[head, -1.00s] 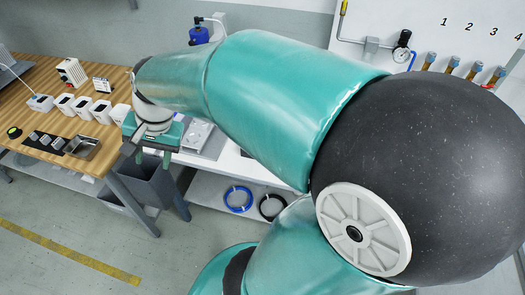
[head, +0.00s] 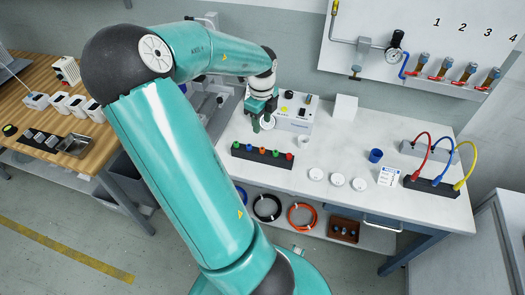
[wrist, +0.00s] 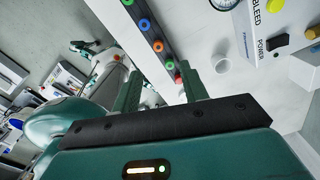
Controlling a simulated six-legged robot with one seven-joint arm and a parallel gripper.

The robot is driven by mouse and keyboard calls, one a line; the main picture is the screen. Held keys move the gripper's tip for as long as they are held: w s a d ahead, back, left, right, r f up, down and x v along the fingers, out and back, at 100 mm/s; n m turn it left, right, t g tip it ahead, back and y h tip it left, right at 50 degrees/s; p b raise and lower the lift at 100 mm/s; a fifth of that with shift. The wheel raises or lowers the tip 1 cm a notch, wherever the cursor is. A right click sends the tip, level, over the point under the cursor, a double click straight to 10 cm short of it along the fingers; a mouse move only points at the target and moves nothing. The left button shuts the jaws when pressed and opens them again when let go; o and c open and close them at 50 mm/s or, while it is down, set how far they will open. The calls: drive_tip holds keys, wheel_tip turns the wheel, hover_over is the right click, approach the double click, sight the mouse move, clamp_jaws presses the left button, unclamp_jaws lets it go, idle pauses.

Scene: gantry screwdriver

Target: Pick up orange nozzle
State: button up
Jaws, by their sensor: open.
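The orange nozzle (head: 262,151) stands in the middle of a black rack (head: 263,158) on the white bench, between a blue nozzle (head: 248,149) and a green nozzle (head: 275,154). The orange nozzle also shows in the wrist view (wrist: 157,46), in the slanting row beyond the fingers. My gripper (head: 262,123) is open and empty, above and behind the rack in the head view. Its two fingers stand apart in the wrist view (wrist: 160,88). It touches no nozzle.
A white cup (head: 304,142) stands right of the rack. A grey box with buttons (head: 294,115) stands behind it. Several white round pieces (head: 337,180), a blue cup (head: 375,156) and a hose rack (head: 432,186) are farther right.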

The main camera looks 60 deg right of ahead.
sight(262, 149)
drive_tip(key=f, duration=1.2)
drive_tip(key=shift+s+a, duration=0.15)
drive_tip(key=shift+a, duration=0.1)
clamp_jaws()
